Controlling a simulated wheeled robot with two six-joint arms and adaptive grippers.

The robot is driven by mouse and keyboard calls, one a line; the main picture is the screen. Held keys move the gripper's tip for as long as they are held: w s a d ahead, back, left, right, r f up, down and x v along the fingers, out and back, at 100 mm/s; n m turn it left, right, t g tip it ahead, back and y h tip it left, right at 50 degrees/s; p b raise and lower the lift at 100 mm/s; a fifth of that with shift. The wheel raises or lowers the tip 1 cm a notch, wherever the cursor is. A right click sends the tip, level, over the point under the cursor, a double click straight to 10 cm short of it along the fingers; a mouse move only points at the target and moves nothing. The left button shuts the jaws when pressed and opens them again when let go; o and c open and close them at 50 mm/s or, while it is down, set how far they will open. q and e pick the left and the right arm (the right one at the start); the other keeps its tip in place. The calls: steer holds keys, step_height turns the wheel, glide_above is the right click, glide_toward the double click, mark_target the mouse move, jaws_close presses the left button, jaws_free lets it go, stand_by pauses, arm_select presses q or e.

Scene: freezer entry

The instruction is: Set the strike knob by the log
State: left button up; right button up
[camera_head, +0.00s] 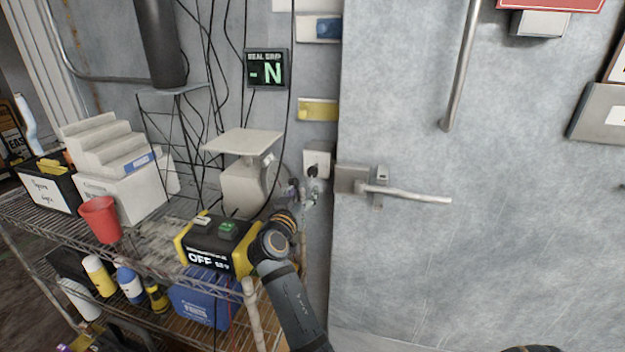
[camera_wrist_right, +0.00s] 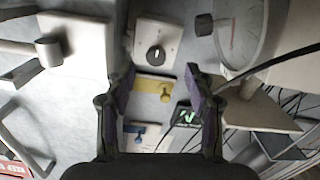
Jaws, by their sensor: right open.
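A dark round knob on a white square wall plate (camera_head: 316,158), taken as the strike knob, is left of the door handle. In the right wrist view the knob (camera_wrist_right: 156,54) shows ahead, beyond the fingertips; its exact setting is too small to read. My right gripper (camera_head: 303,191) is just below and left of the plate. In the wrist view its two fingers (camera_wrist_right: 160,82) are spread, with nothing between them, apart from the knob. The wall display (camera_head: 267,69) reads "SEAL GRIP" and "- N". I cannot tell which thing is the log. My left gripper is not seen.
The grey door (camera_head: 480,240) carries a lever handle (camera_head: 405,193). On the wire shelf (camera_head: 150,262) are a white scale (camera_head: 245,185), a yellow-black box (camera_head: 215,240) reading "OFF" and a red cup (camera_head: 100,218).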

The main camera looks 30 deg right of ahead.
mark_target(312, 173)
steer(key=shift+h, duration=0.3)
steer(key=p+x, duration=0.1)
steer(key=x, duration=0.2)
steer(key=r+p+x, duration=0.1)
steer(key=x, duration=0.2)
steer(key=p+x, duration=0.1)
steer(key=x, duration=0.3)
steer(key=shift+r+p, duration=0.3)
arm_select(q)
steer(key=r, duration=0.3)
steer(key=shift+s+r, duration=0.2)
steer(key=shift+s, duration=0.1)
arm_select(e)
steer(key=shift+w+d+f, duration=0.15)
steer(key=shift+w+d, duration=0.05)
steer(key=shift+d, duration=0.05)
jaws_close()
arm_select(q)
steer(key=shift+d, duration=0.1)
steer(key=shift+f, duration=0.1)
